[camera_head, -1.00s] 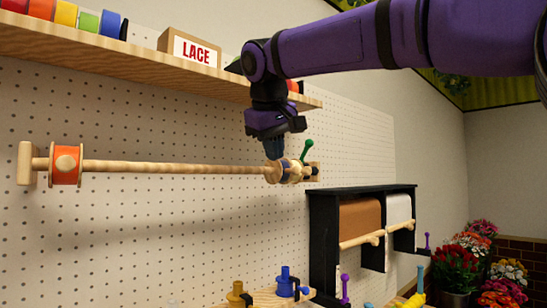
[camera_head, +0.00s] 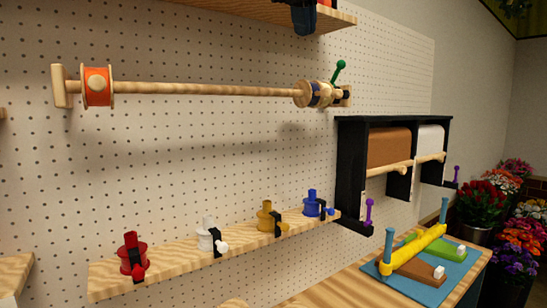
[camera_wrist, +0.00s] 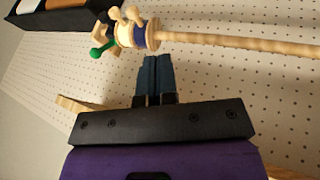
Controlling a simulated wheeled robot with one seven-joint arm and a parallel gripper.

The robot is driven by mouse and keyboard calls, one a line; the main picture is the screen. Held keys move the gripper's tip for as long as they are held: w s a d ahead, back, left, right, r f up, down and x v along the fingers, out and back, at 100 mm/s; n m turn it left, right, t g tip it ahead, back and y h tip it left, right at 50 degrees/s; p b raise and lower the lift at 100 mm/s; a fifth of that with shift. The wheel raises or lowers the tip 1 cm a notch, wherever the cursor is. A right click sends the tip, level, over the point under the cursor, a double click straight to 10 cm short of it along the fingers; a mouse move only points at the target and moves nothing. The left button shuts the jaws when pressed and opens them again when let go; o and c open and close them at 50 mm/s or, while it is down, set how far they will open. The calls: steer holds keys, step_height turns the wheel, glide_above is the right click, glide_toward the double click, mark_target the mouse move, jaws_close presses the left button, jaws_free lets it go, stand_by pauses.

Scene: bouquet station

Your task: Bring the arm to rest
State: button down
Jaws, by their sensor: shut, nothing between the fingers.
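My gripper (camera_wrist: 154,62) is shut and empty in the wrist view, its two dark blue fingers pressed together. In the head view only its dark fingertips (camera_head: 303,22) show at the top edge, by the end of the upper shelf. The rest of the arm is out of the head view. The fingers are apart from the wooden rod (camera_head: 210,89), which also shows in the wrist view (camera_wrist: 235,44). At one rod end sit spools with a green-knobbed peg (camera_head: 338,70); an orange spool (camera_head: 97,87) sits at the other end.
A lower shelf (camera_head: 185,268) bears several coloured spools. A black rack (camera_head: 350,165) holds brown and white rolls. A table (camera_head: 345,287) carries a blue mat (camera_head: 462,270) with a yellow roller. Flowers (camera_head: 482,203) stand at right. Pegboard before the rod is unobstructed.

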steer(key=s+d+f+m, duration=0.1)
steer(key=s+d+f, duration=0.4)
steer(key=d, duration=0.4)
steer(key=s+d+f+m, duration=0.1)
steer(key=s+d+f, duration=0.3)
steer(key=f, duration=0.6)
steer(key=s+d+f+m+y, duration=0.1)
steer(key=s+d+f+m, duration=0.1)
steer(key=s+d+f, duration=0.3)
steer(key=s+d+f+m, duration=0.1)
steer(key=s+d+f, duration=0.4)
steer(key=f, duration=0.9)
steer(key=s, duration=0.3)
steer(key=shift+s+d+f+m+g+y, duration=0.25)
steer(key=shift+s+f+m+g+y, duration=0.15)
